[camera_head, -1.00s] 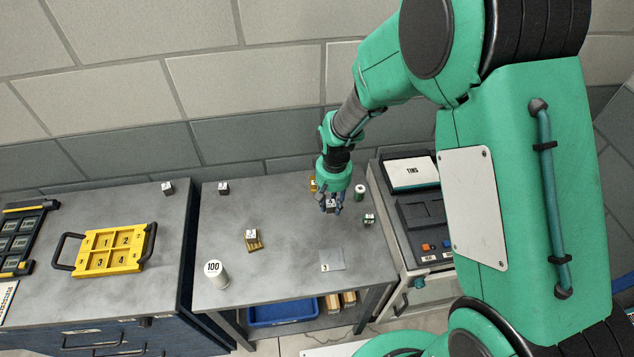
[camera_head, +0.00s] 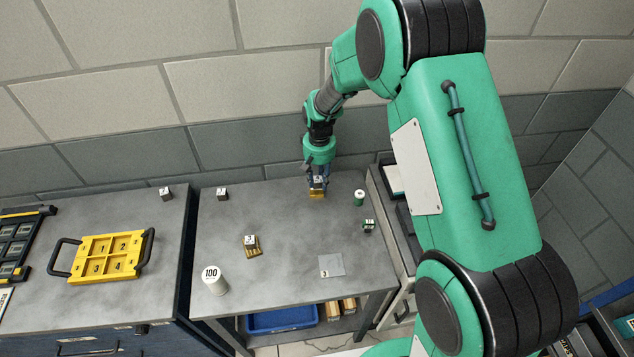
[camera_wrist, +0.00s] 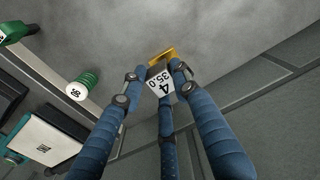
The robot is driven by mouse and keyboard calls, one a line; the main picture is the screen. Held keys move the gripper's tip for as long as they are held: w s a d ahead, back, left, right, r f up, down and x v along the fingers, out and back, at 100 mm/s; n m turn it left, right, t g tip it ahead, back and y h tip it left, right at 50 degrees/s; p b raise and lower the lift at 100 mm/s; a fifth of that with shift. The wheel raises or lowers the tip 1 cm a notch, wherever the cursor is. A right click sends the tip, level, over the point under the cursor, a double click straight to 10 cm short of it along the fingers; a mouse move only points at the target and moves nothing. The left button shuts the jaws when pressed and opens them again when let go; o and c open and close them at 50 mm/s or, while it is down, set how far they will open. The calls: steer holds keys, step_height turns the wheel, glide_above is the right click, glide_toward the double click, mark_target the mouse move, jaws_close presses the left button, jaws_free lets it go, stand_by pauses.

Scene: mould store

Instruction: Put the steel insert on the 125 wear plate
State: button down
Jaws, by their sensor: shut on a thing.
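My gripper (camera_head: 317,182) is shut on a small steel block, which I take for the steel insert; its pale top reads "4" and "35.0" in the wrist view (camera_wrist: 162,84). A brass-coloured plate (camera_head: 317,195) lies on the middle table directly below the block, and its edge also shows past the block in the wrist view (camera_wrist: 165,55). I cannot read a 125 on it, nor tell whether block and plate touch. A second brass piece (camera_head: 253,252) stands further front left with a labelled block (camera_head: 249,240) on it.
A yellow four-compartment tray (camera_head: 140,262) lies on the left bench.

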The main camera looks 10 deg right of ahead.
mark_target(317, 181)
steer(key=shift+w+a+f, duration=0.1)
steer(key=shift+w+a, duration=0.05)
steer(key=shift+w, duration=1.1)
steer(key=shift+f, duration=0.1)
steer(key=shift+f+b, duration=0.35)
steer(key=shift+f, duration=1.3)
steer(key=c, duration=1.4)
jaws_free()
steer(key=shift+f, duration=0.15)
steer(key=shift+o, duration=0.2)
step_height(317, 181, up, 12)
steer(key=p, duration=0.1)
steer(key=shift+p, duration=0.3)
